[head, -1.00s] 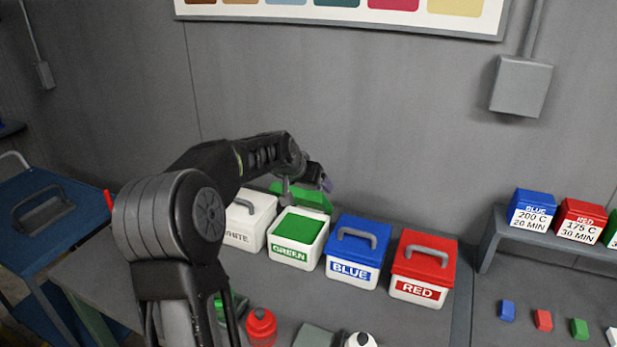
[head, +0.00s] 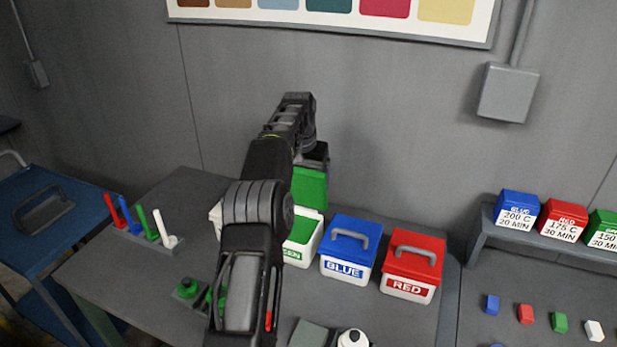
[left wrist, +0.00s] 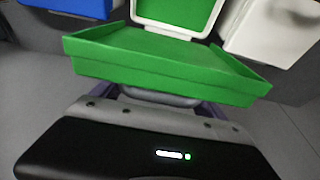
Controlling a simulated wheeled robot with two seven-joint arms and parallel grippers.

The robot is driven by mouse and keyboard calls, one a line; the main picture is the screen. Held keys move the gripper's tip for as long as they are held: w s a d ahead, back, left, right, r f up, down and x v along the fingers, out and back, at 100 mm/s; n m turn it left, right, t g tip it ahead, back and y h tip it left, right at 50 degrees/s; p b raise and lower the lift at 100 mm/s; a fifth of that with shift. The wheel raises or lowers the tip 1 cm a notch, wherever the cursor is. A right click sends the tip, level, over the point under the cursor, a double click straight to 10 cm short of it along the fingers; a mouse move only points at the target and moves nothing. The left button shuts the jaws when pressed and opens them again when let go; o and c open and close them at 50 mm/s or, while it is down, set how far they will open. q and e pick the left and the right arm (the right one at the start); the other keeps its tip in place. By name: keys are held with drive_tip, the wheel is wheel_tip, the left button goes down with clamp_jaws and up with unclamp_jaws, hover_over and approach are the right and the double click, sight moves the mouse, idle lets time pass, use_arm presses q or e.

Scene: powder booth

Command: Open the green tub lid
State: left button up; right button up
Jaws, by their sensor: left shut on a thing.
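The green tub (head: 297,255) stands in the row, its front partly hidden by my left arm. Its top is uncovered and green contents show inside. The green lid (head: 310,188) stands nearly upright at the tub's back edge. In the left wrist view the lid (left wrist: 165,65) fills the middle, with the tub's white rim and green inside beyond it. My left gripper (left wrist: 158,98) is shut on the lid's grey handle, which is mostly hidden under the lid. In the head view the gripper is behind the lid and mostly hidden. My right gripper is not in view.
The blue tub (head: 350,250) and red tub (head: 414,266) stand closed to the right. The white tub (head: 215,215) is mostly hidden behind my arm. A rack of coloured sticks (head: 150,235) is at the left. The wall is close behind the tubs.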

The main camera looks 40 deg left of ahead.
use_arm(q)
drive_tip(key=shift+s+a+f, duration=0.1)
drive_tip(key=shift+f, duration=0.15)
drive_tip(key=o, duration=1.7)
drive_tip(key=shift+o, duration=0.5)
drive_tip(key=shift+r, duration=0.1)
drive_tip(key=shift+r, duration=0.15)
